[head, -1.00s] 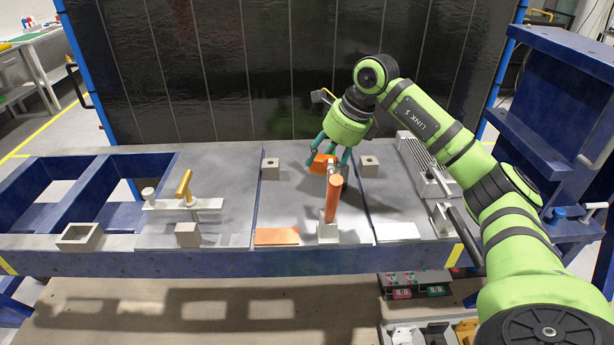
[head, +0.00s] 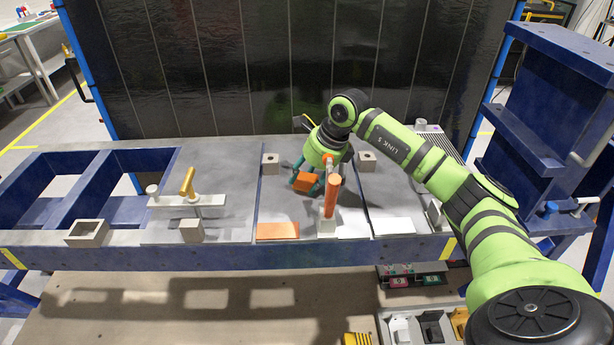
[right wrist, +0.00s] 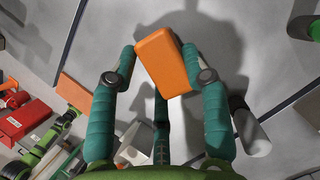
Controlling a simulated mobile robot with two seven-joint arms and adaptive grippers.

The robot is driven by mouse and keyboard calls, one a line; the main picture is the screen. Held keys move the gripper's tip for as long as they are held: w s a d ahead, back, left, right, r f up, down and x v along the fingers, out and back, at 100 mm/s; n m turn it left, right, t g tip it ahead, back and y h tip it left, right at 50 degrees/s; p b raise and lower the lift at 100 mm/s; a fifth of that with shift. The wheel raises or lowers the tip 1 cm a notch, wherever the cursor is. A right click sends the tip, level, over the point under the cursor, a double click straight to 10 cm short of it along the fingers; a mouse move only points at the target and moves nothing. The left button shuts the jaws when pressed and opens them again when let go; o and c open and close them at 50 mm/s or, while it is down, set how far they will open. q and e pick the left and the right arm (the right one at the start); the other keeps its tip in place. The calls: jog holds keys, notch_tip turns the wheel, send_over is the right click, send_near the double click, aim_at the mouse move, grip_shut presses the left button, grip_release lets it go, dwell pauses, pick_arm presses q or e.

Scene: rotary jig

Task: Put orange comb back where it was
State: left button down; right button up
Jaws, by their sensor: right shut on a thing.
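My right gripper (head: 307,180) is shut on an orange block (head: 302,183), which I take to be the orange comb; no teeth can be made out. It is above the middle grey plate of the blue bench, behind and left of an upright orange handle (head: 333,196). In the right wrist view, the teal fingers (right wrist: 162,58) grip the orange block (right wrist: 166,62) from both sides, and it is tilted. A flat orange pad (head: 277,231) lies at the bench's front edge, left of the handle, and is bare. My left gripper is not in view.
The orange handle stands on a grey block close to my right gripper. Small grey blocks (head: 270,163) and (head: 366,161) sit farther back. A grey fixture with a golden handle (head: 187,182) stands at left. A white pad (head: 394,226) lies at front right.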

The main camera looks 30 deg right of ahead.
jog(key=o, duration=1)
jog(key=shift+r, duration=0.3)
jog(key=shift+b+v, duration=1.2)
jog(key=shift+v, duration=4.7)
jog(key=shift+d, duration=0.1)
